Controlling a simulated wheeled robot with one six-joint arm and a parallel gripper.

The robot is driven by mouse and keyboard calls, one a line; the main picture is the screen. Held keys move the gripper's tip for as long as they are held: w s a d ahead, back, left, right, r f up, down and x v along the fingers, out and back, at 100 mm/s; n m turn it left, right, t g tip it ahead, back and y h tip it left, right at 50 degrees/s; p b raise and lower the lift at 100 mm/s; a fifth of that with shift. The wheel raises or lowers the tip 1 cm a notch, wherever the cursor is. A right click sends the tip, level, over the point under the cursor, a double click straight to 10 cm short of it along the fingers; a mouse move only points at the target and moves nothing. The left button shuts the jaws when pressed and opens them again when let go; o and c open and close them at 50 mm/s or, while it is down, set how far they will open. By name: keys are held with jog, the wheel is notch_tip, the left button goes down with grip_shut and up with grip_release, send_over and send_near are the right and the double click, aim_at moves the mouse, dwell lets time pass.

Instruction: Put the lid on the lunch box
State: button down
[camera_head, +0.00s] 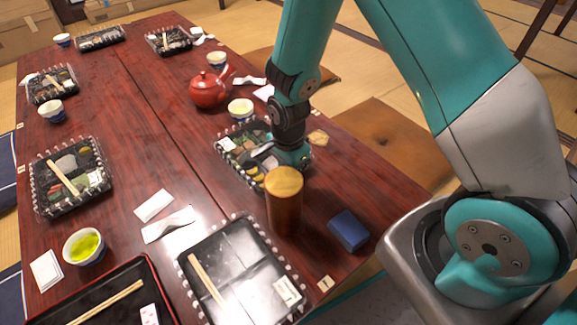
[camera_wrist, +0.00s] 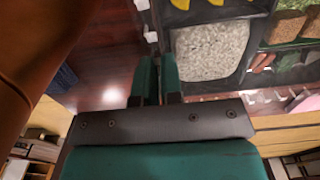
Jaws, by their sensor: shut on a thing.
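The lunch box (camera_head: 222,160) with food in its black compartments stands on the table, partly hidden by my arm. In the wrist view its rice compartment (camera_wrist: 210,50) and other filled compartments are close to my fingers. My gripper (camera_head: 284,160) is low at the box's right side. In the wrist view its two teal fingers (camera_wrist: 157,82) are nearly together at the box's edge. It is shut on what seems to be the clear lid. The lid's outline is hard to see, and I cannot tell whether it is seated on the box.
A brown wooden cylinder (camera_head: 284,205) stands just in front of my gripper, with a blue block (camera_head: 348,230) to its right. A red teapot (camera_head: 208,90) and a tea cup (camera_head: 240,109) stand behind the box. Another lunch box (camera_head: 235,265) is at the front.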

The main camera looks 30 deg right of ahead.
jog(key=shift+f, duration=0.2)
dwell(0.6)
jog(key=c, duration=0.6)
grip_release()
jog(key=shift+c, duration=0.2)
jog(key=shift+r+p, duration=3.95)
jog(key=shift+r, duration=0.1)
